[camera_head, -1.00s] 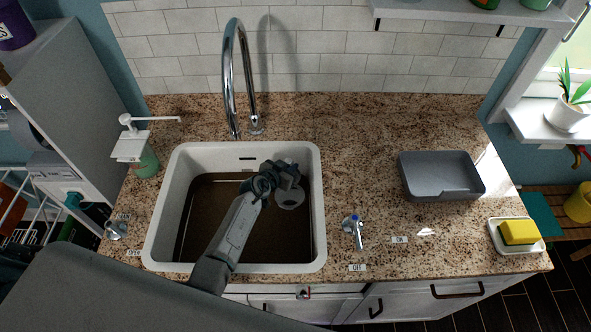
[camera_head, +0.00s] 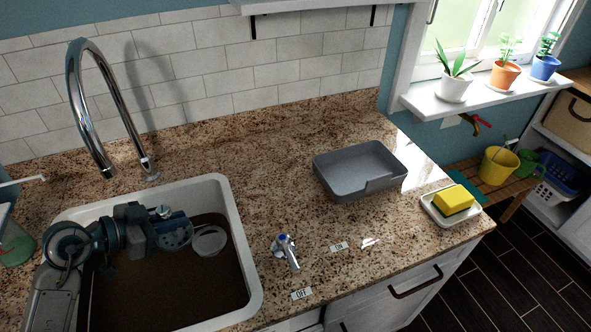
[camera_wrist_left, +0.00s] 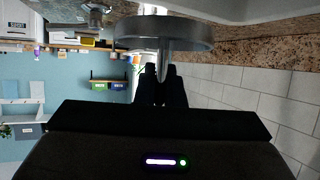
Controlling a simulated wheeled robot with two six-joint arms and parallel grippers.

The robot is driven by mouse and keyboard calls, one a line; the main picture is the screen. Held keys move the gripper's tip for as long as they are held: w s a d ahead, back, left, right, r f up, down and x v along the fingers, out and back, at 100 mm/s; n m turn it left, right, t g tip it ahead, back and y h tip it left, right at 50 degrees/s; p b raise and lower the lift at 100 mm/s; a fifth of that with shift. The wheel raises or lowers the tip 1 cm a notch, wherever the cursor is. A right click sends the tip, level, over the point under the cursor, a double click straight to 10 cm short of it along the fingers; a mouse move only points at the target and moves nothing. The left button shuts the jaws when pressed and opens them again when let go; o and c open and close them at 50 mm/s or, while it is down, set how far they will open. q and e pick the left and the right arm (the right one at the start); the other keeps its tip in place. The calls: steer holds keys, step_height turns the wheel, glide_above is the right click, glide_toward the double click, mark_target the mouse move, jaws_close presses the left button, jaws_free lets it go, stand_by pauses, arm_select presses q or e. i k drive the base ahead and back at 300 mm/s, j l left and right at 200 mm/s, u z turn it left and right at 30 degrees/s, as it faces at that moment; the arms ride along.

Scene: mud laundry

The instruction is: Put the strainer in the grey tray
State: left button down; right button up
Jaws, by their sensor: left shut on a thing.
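The strainer (camera_head: 175,236) is a round, grey, perforated piece. My left gripper (camera_head: 158,222) is shut on it, above the brown water in the white sink (camera_head: 241,237). In the left wrist view the strainer's grey disc (camera_wrist_left: 165,34) sits ahead of the dark fingers (camera_wrist_left: 164,82), its narrow stem between them. The grey tray (camera_head: 345,185) is open-topped and looks empty. It stands on the counter, right of the sink and well apart from my left gripper. My right gripper is not in view.
A chrome faucet (camera_head: 92,128) arches behind the sink. A small tap handle (camera_head: 287,251) stands between sink and tray. A yellow sponge (camera_head: 453,199) lies in a white dish (camera_head: 432,210) right of the tray. The granite counter (camera_head: 250,150) behind is clear.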

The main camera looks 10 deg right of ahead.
mark_target(350, 176)
steer(key=i+l+u, duration=0.25)
steer(key=l, duration=1.05)
steer(key=l+u, duration=0.25)
steer(key=l, duration=1.05)
